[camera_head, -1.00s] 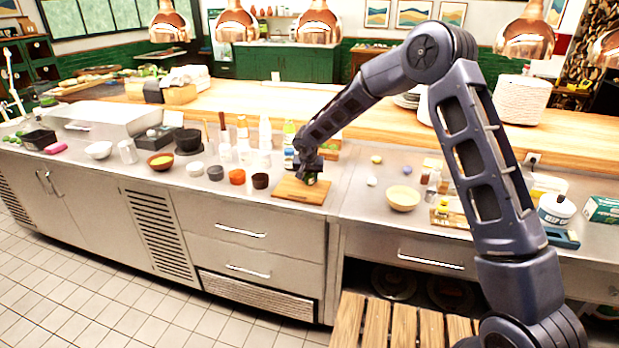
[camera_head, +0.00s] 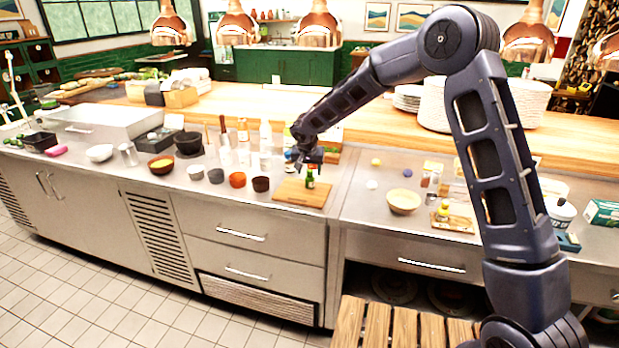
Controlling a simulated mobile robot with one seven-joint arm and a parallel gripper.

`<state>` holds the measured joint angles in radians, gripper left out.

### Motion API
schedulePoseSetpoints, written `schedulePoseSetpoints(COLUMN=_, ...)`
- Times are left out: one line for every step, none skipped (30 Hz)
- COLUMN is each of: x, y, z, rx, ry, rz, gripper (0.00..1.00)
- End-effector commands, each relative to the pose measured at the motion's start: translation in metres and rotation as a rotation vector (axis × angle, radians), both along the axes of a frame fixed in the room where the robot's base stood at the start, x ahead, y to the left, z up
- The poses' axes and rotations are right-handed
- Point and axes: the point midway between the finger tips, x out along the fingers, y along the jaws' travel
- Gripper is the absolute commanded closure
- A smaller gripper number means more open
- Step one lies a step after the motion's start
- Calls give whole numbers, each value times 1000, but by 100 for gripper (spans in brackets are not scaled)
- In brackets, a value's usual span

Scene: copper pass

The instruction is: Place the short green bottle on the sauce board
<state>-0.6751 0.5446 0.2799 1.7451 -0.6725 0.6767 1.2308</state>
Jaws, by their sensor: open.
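The short green bottle (camera_head: 310,178) stands upright on a wooden board (camera_head: 291,193) on the steel counter, near the board's back right part. My gripper (camera_head: 307,165) is just above and behind the bottle, pointing down. It is open, and the bottle appears free of it. The fingertips are small and dark here, so the exact gap to the bottle is hard to tell.
Several small bowls, among them an orange one (camera_head: 237,180) and a dark one (camera_head: 261,184), stand left of the board. Tall bottles (camera_head: 266,137) stand behind them. A cream bowl (camera_head: 404,201) is to the right. The counter just right of the board is clear.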

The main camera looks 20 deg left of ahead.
Motion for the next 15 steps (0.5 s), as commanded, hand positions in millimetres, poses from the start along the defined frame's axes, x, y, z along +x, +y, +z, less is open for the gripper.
schedulePoseSetpoints(x=-3, y=0, z=10, rx=2, ry=-3, rz=1, gripper=43)
schedulePoseSetpoints(x=-5, y=-1, z=15, rx=2, ry=-3, rz=2, gripper=43)
schedulePoseSetpoints(x=-8, y=-1, z=21, rx=1, ry=-2, rz=1, gripper=43)
schedulePoseSetpoints(x=-10, y=-2, z=25, rx=1, ry=-2, rz=0, gripper=43)
schedulePoseSetpoints(x=-11, y=-2, z=29, rx=1, ry=-1, rz=0, gripper=43)
schedulePoseSetpoints(x=-13, y=-2, z=33, rx=1, ry=-2, rz=0, gripper=43)
schedulePoseSetpoints(x=-14, y=-2, z=36, rx=1, ry=-2, rz=0, gripper=43)
schedulePoseSetpoints(x=-15, y=-3, z=39, rx=1, ry=-2, rz=0, gripper=43)
schedulePoseSetpoints(x=-16, y=-3, z=42, rx=1, ry=-2, rz=0, gripper=43)
schedulePoseSetpoints(x=-17, y=-3, z=44, rx=0, ry=-1, rz=0, gripper=43)
schedulePoseSetpoints(x=-18, y=-3, z=45, rx=0, ry=-1, rz=0, gripper=43)
schedulePoseSetpoints(x=-19, y=-3, z=47, rx=0, ry=0, rz=0, gripper=43)
schedulePoseSetpoints(x=-19, y=-4, z=47, rx=0, ry=0, rz=0, gripper=43)
schedulePoseSetpoints(x=-19, y=-4, z=48, rx=0, ry=0, rz=0, gripper=43)
schedulePoseSetpoints(x=-20, y=-4, z=48, rx=0, ry=0, rz=1, gripper=43)
